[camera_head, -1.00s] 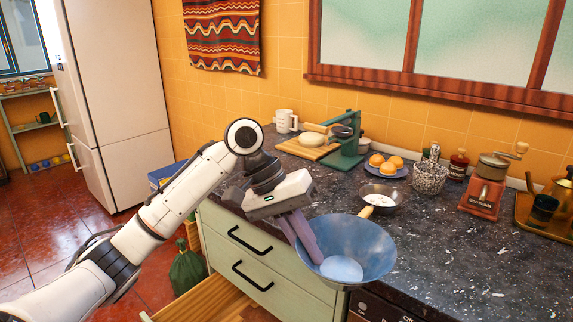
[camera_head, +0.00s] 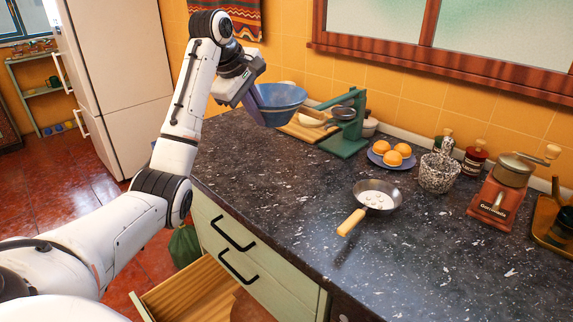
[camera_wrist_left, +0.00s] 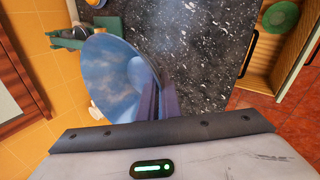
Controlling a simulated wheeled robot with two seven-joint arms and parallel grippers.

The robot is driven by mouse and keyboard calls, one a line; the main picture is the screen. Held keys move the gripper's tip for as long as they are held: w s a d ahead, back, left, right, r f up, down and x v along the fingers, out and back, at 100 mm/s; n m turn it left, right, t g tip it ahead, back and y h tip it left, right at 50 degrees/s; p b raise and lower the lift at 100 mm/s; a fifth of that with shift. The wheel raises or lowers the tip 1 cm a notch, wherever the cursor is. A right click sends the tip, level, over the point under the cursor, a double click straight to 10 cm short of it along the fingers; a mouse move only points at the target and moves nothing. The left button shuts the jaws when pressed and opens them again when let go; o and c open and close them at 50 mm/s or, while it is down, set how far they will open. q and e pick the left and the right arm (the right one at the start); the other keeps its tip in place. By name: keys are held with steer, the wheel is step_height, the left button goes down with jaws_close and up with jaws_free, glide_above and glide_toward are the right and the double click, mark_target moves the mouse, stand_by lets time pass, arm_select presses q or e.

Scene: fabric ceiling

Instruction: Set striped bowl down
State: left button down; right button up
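The bowl looks roughly upright in the head view. I cannot tell whether its base touches the counter. My right gripper is not in view.
A wooden board (camera_head: 302,131) and green stand (camera_head: 345,146) are close to the bowl. A frying pan (camera_head: 376,197), a plate of oranges (camera_head: 391,157) and a speckled pot (camera_head: 438,173) stand further right. The drawer (camera_head: 190,293) is open. The left front counter (camera_head: 245,160) is clear.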

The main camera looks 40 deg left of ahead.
arm_select(q)
step_height(320, 180, down, 18)
steer(key=shift+r, duration=0.15)
stand_by(0.3)
steer(key=c, duration=2.4)
jaws_free()
steer(key=shift+s, duration=0.1)
steer(key=o, duration=0.4)
steer(key=v, duration=1.2)
